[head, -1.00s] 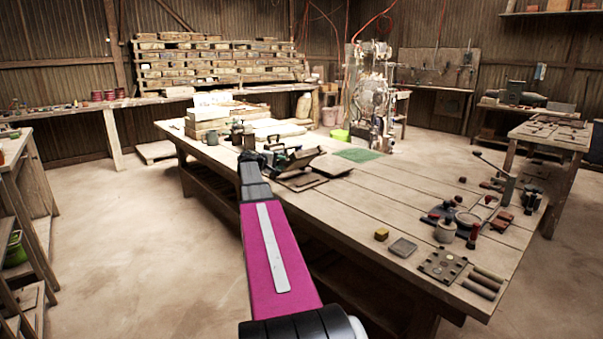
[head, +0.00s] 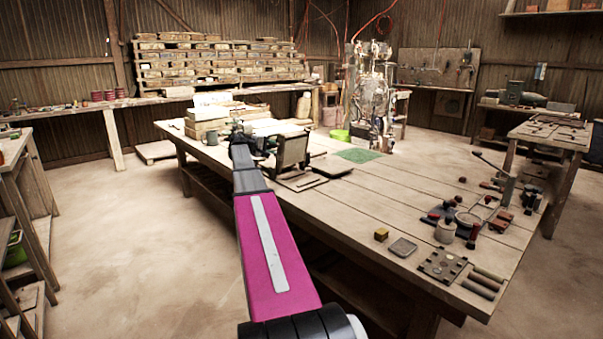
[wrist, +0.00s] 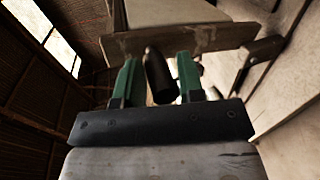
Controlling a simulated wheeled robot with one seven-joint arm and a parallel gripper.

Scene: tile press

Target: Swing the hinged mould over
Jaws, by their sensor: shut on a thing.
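The hinged mould (head: 292,150) stands close to upright above its flat base (head: 302,181) on the long wooden table. A dark round handle (wrist: 157,76) sits below that edge, between the green fingers of my gripper (wrist: 156,80). My gripper is shut on this handle. In the head view my gripper (head: 266,144) is at the left side of the mould and partly hidden by my arm, so its fingertips are hard to make out there.
A green mat (head: 358,155) lies right of the mould. Stacked pale blocks (head: 207,122) stand behind my gripper. The table's middle is mostly clear.

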